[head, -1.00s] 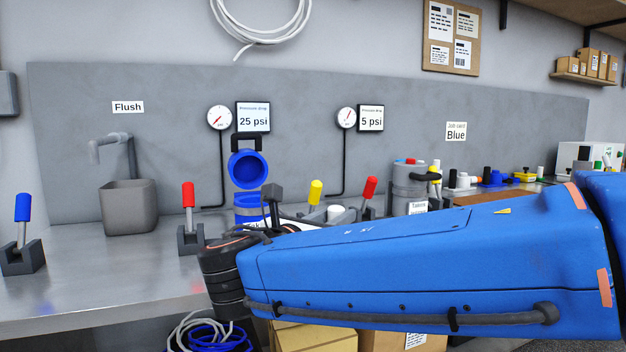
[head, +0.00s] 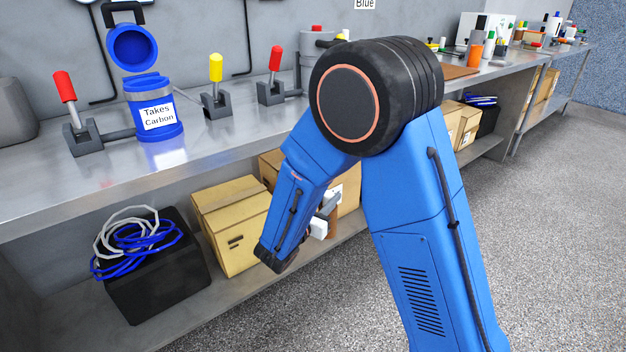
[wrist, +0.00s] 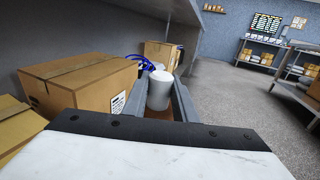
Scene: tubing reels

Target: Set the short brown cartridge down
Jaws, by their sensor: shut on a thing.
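In the wrist view, my gripper (wrist: 157,94) is shut on a short, pale grey-white cylinder (wrist: 159,90) with a narrower top; a brown patch shows at its near end between the fingers. I take it for the short brown cartridge, but mostly its pale body shows. In the head view, my gripper (head: 327,210) is low, in front of the lower shelf and below the bench top. A white part of the cartridge (head: 318,227) shows there beside the grey fingers; my arm hides much of the rest.
A blue housing (head: 155,115) labelled "Takes Carbon" stands on the bench (head: 215,140), lid raised, among red and yellow valve handles. The floor (head: 560,230) to the right is clear.

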